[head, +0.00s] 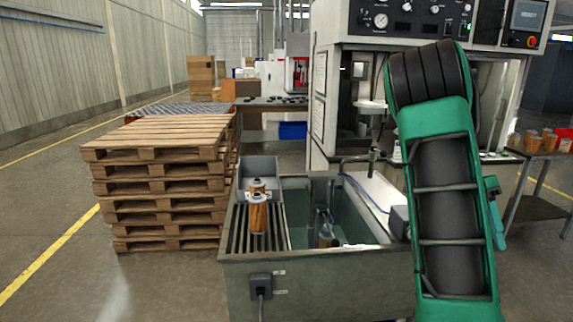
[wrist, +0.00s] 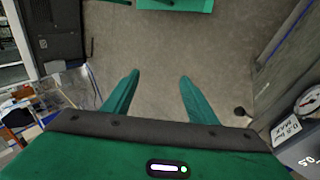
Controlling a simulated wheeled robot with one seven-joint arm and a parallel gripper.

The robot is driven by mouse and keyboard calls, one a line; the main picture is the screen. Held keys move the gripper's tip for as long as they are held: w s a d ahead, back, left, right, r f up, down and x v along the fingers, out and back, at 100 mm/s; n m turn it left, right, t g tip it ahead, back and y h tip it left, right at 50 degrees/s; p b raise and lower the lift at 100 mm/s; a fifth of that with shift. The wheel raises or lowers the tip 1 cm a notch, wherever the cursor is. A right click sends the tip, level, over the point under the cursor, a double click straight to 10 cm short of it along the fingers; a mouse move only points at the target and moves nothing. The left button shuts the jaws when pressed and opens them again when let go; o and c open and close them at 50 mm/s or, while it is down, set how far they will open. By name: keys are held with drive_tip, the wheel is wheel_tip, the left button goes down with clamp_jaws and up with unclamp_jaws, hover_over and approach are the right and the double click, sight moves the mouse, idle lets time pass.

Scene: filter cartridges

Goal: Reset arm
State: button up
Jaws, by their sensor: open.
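My gripper shows in the wrist view (wrist: 158,90), with its two green fingers apart and nothing between them. Bare concrete floor lies beyond the fingertips. In the head view my green and black arm stands folded at the right, and the gripper itself cannot be made out clearly. Two orange filter cartridges (head: 258,216) with pale caps stand upright on the slatted rack (head: 238,232) at the left of the grey tank (head: 318,275).
A stack of wooden pallets (head: 160,185) stands left of the tank. A large machine with gauges (head: 415,22) stands behind my arm. A side table (head: 545,153) with several orange cartridges is at the far right. The floor at the left is clear.

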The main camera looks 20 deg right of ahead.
drive_tip(key=s+a+f+n+t, duration=0.1)
drive_tip(key=s+a+n+t, duration=0.2)
drive_tip(key=a, duration=1)
drive_tip(key=s+a+f+n+t, duration=0.1)
drive_tip(key=s+a+n+t, duration=0.2)
drive_tip(key=s+a+n, duration=0.4)
drive_tip(key=a+n, duration=0.2)
drive_tip(key=a, duration=0.4)
drive_tip(key=shift+f+t+y, duration=0.2)
drive_tip(key=shift+t+y, duration=0.1)
drive_tip(key=shift+y, duration=0.1)
